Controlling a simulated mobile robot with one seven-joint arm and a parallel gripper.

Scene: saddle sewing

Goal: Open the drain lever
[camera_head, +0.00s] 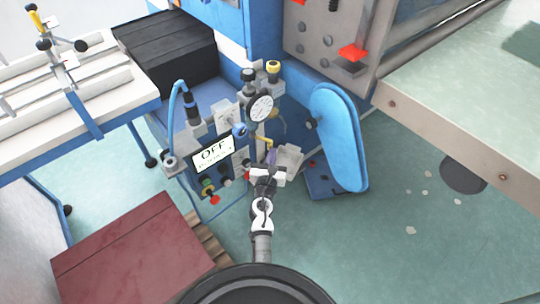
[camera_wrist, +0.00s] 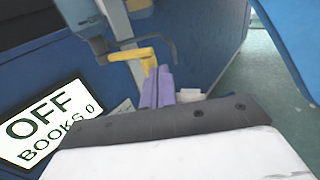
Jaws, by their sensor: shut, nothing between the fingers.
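The drain lever looks to be the small yellow L-shaped handle (camera_wrist: 132,54) in the wrist view, on a grey fitting at the front of the blue machine. It also shows in the head view (camera_head: 265,141), just beyond my gripper. My gripper (camera_wrist: 159,73) has purple fingers, which are shut together with nothing between them. The fingertips appear close to the lever's bent end in the wrist view; I cannot tell whether they touch it. In the head view my gripper (camera_head: 271,155) is in front of the machine, below the round gauge.
A sign reading OFF (camera_head: 213,154) is left of my gripper. A round gauge (camera_head: 261,107) stands above it. A blue rounded guard (camera_head: 338,137) stands close on the right. A dark red box (camera_head: 132,252) lies lower left. Green floor is open at right.

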